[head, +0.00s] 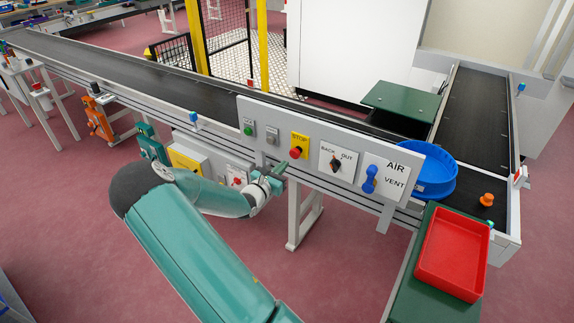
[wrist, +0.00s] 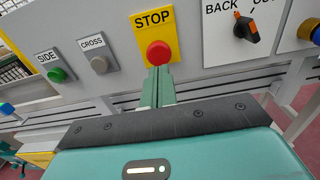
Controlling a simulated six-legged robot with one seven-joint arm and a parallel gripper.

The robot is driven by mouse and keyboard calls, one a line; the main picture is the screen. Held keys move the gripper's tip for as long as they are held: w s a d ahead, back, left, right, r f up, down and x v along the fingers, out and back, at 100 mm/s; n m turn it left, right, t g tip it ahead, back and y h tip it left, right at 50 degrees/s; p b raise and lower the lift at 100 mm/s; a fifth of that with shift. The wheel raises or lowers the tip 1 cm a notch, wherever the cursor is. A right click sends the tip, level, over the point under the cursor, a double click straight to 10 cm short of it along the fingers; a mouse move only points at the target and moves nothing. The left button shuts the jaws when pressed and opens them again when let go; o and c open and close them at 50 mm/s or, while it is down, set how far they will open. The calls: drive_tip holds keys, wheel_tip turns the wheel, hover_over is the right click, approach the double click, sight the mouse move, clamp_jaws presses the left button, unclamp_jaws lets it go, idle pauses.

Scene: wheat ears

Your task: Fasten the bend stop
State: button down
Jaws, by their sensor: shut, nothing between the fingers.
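The red STOP button (head: 295,153) sits on a yellow plate on the grey control panel (head: 249,114); it also shows in the wrist view (wrist: 159,52). My gripper (head: 284,166) is shut and empty in front of the panel. In the wrist view its fingertips (wrist: 160,70) are right below the button's face; I cannot tell whether they touch it. An orange knob-shaped piece (head: 486,200) stands at the right conveyor's near end, by the bend. No part is labelled as the bend stop.
Right of STOP are a BACK/OUT selector (head: 336,163) and a blue AIR/VENT lever (head: 370,180). Green SIDE (wrist: 57,74) and grey CROSS (wrist: 100,63) buttons are left. A blue round tray (head: 432,178) and red tray (head: 452,255) stand right. Conveyors run behind the panel.

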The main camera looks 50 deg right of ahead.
drive_tip(key=a, duration=0.9)
drive_tip(key=shift+s, duration=0.2)
drive_tip(key=shift+s, duration=0.1)
drive_tip(key=s+a+r+m+t+y, duration=0.1)
drive_tip(key=s+a+r+m+y, duration=0.4)
drive_tip(key=a, duration=0.7)
drive_tip(key=s+a+r+m+t+y, duration=0.1)
drive_tip(key=s+a+r+m+y, duration=0.4)
drive_tip(key=a+r, duration=0.5)
drive_tip(key=s+a+r+m+t+y, duration=0.2)
drive_tip(key=s+a+r+m+y, duration=0.3)
drive_tip(key=a, duration=1.1)
wheel_tip(320, 180, up, 3)
drive_tip(key=m+y, duration=0.3)
drive_tip(key=m, duration=0.1)
drive_tip(key=shift+w, duration=0.2)
